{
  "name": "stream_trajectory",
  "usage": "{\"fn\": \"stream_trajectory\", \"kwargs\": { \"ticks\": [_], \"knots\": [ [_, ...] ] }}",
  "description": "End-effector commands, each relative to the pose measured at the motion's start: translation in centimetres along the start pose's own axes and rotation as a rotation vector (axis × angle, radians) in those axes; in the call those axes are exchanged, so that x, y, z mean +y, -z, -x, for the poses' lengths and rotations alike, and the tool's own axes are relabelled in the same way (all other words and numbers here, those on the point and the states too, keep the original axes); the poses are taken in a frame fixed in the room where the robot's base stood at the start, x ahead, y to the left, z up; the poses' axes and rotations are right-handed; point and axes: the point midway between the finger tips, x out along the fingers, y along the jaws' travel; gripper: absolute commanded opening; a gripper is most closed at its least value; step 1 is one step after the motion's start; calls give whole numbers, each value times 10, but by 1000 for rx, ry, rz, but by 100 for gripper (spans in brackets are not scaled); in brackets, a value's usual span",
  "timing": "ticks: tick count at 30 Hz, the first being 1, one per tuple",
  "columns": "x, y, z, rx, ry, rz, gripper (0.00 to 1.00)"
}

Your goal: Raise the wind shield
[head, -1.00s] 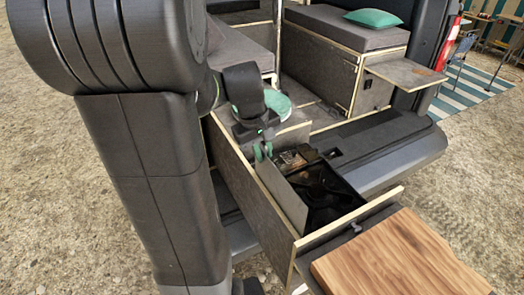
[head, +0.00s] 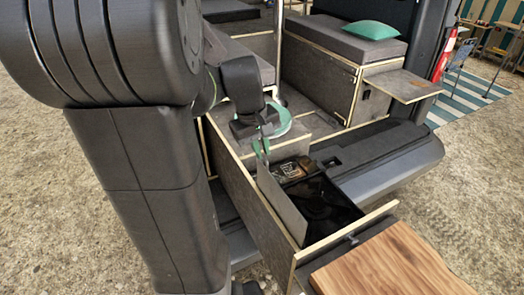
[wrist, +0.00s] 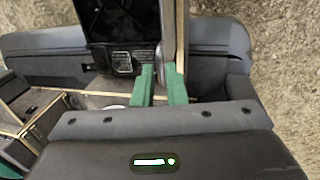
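The wind shield (head: 280,205) is a thin flat grey panel. It stands steeply on edge inside the open drawer, close along the drawer's left wall. In the wrist view the wind shield (wrist: 168,35) is seen nearly edge-on, beside the wood-edged wall. My gripper (head: 261,147) is at its far upper corner. In the wrist view the green fingers of my gripper (wrist: 159,72) lie on either side of the panel's end with a narrow gap, and they appear closed on it. The exact contact is partly hidden.
The pulled-out drawer (head: 240,205) holds a black box (head: 325,205) right of the panel. A wooden board (head: 395,265) lies at the drawer's front. A round pale green item (head: 285,122) is close behind my gripper. The van bumper (head: 395,165) is to the right.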

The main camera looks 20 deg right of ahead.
Motion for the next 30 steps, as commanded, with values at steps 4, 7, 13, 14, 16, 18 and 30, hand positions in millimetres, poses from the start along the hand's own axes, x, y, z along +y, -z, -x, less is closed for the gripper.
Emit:
{"fn": "stream_trajectory", "kwargs": {
  "ticks": [4,7,13,14,16,18,30],
  "knots": [
    [-1,-1,-2,-4,3,-1,29],
    [-1,-1,-3,-5,4,-1,29],
    [-1,-1,1,-5,4,-1,29],
    [-1,-1,3,-5,3,-1,29],
    [-1,0,13,-3,2,0,29],
    [-1,0,26,-1,2,0,29],
    [-1,1,112,-2,3,0,29]
  ]
}}
